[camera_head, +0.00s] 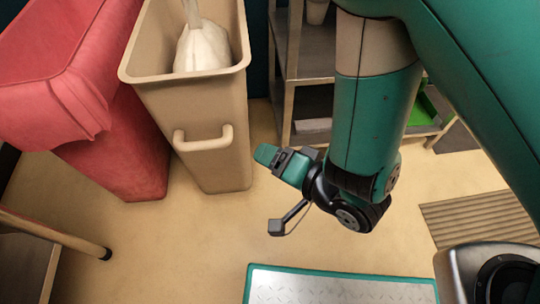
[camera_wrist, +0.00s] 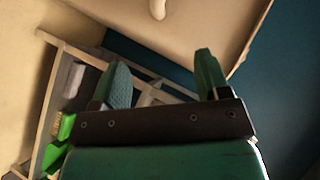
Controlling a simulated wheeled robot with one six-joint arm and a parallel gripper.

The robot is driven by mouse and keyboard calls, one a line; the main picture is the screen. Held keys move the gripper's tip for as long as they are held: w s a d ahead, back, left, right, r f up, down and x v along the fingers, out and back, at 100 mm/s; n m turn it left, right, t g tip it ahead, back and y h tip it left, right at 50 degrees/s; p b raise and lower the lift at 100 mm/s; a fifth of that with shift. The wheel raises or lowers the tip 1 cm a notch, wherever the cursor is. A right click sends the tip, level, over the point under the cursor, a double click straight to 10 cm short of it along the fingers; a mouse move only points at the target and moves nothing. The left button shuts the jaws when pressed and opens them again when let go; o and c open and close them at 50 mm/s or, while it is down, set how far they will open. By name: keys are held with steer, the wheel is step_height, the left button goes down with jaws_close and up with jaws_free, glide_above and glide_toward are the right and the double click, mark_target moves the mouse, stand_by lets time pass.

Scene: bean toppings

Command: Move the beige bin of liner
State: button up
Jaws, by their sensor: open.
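The tall beige bin (camera_head: 215,165) stands upright on the floor, left of centre in the head view. A loop handle (camera_head: 203,138) sticks out from its near face. A white, knotted liner bag (camera_head: 203,45) shows inside its open top. My gripper (camera_head: 266,154) is just right of the bin, apart from it, at about the handle's height. In the wrist view, my gripper's two green fingers (camera_wrist: 163,72) are spread with nothing between them. The bin's wall (camera_wrist: 205,28) and its handle (camera_wrist: 158,9) show beyond the fingers, at the top of that view.
A red bin (camera_head: 125,150) with a red liner over its rim stands close on the left. A metal shelf (camera_head: 300,70) with a green item (camera_head: 425,108) stands behind my arm. A wooden bar (camera_head: 55,233) juts in at lower left. Floor before the bin is clear.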

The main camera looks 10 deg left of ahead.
steer(key=shift+a+f+b, duration=0.65)
steer(key=shift+f+b, duration=0.1)
steer(key=shift+b, duration=1.35)
steer(key=p, duration=0.4)
glide_toward(230, 140)
steer(key=w+a, duration=0.1)
steer(key=a, duration=0.1)
steer(key=x, duration=0.2)
steer(key=b+x, duration=0.1)
steer(key=x, duration=0.5)
steer(key=shift+d+f+b, duration=0.3)
steer(key=shift+f+b, duration=0.05)
steer(key=shift+x, duration=0.85)
steer(key=shift+w+r, duration=0.1)
steer(key=shift+r, duration=0.05)
jaws_close()
